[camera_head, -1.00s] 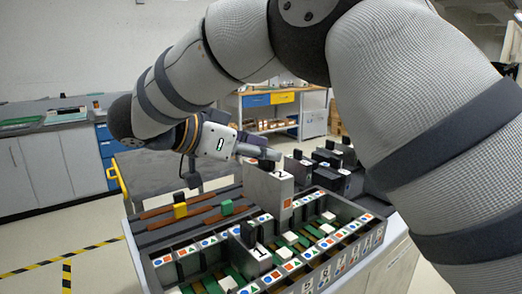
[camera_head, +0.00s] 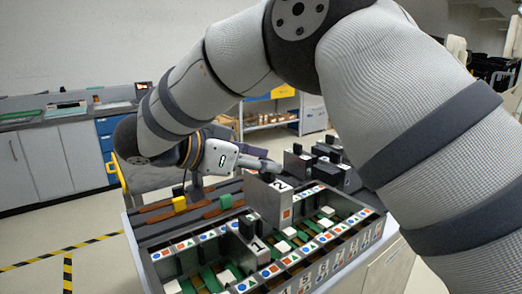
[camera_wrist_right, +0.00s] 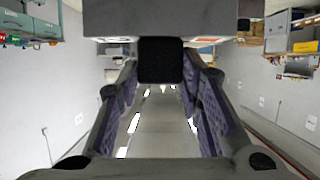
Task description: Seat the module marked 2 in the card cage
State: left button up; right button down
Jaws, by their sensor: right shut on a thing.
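The module marked 2 (camera_head: 268,205) is a tall grey block with a black handle and an orange square on its face. It stands upright over the back part of the card cage (camera_head: 374,231); I cannot tell how deep its lower end is. My right gripper (camera_head: 266,169) reaches in from the left and is shut on the handle. In the right wrist view the handle (camera_wrist_right: 161,62) sits between the fingers, against the grey module body (camera_wrist_right: 175,18). My left gripper is not in view.
The module marked 1 (camera_head: 249,243) stands in the cage near its left part. Several black-handled modules (camera_head: 325,165) stand behind on the right. Yellow (camera_head: 179,203) and green (camera_head: 225,201) pieces sit on the rails at left. White and green pieces line the cage floor.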

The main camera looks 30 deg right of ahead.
aim_at(260, 212)
jog(key=shift+f+b, duration=0.35)
jog(key=shift+f, duration=5.3)
jog(key=c, duration=1.1)
grip_release()
jog(key=shift+o, duration=0.2)
jog(key=v, duration=1.2)
